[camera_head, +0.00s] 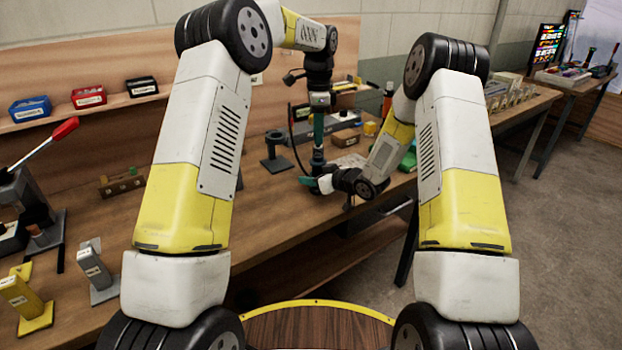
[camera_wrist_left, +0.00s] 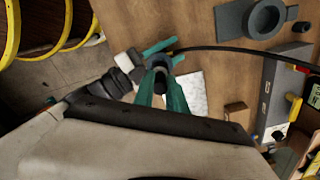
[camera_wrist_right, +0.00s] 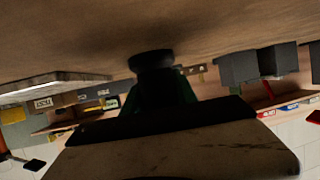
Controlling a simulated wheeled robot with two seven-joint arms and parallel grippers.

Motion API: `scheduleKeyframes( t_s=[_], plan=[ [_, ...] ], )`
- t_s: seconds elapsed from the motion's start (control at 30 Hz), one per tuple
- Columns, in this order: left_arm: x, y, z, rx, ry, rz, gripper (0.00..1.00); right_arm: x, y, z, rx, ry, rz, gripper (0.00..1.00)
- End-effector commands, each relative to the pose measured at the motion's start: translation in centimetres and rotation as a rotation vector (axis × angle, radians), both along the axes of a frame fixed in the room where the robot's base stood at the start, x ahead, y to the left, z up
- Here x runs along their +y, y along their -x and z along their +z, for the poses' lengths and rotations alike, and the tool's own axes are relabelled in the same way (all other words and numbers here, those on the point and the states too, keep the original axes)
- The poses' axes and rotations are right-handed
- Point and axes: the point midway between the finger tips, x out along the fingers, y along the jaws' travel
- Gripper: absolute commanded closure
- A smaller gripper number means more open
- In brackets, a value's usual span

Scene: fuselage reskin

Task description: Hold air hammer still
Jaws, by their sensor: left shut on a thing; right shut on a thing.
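The air hammer (camera_head: 317,156) stands roughly upright above the bench, mostly hidden by my grippers. My left gripper (camera_head: 318,138) points down and is shut on its upper part. In the left wrist view its teal fingers (camera_wrist_left: 160,80) close around the hammer's dark round end (camera_wrist_left: 159,64). My right gripper (camera_head: 318,184) reaches in from the right, low over the bench, and is shut on the hammer's lower part. In the right wrist view a dark round part (camera_wrist_right: 151,59) shows between the shadowed fingers (camera_wrist_right: 160,88). Whether the tip touches anything is hidden.
The wooden bench (camera_head: 262,215) has bare room left of and in front of the hammer. A dark holder (camera_head: 276,158) stands left of it. A black hose (camera_wrist_left: 225,48) curves from the hammer. A white sheet (camera_wrist_left: 193,92) lies close by. Bins (camera_head: 88,97) sit on the back shelf.

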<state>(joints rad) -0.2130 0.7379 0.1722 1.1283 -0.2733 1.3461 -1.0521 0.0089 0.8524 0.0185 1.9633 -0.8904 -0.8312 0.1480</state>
Motion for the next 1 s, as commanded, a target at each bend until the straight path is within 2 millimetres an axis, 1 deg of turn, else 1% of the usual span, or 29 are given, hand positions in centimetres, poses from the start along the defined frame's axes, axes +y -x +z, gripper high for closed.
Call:
scheduleKeyframes(
  t_s=[1.0],
  plan=[
    [0.0,0.0,2.5,0.0,0.001,-0.001,1.0,0.1,0.1,0.1,-0.001,-0.002,0.003,1.0]
  ],
)
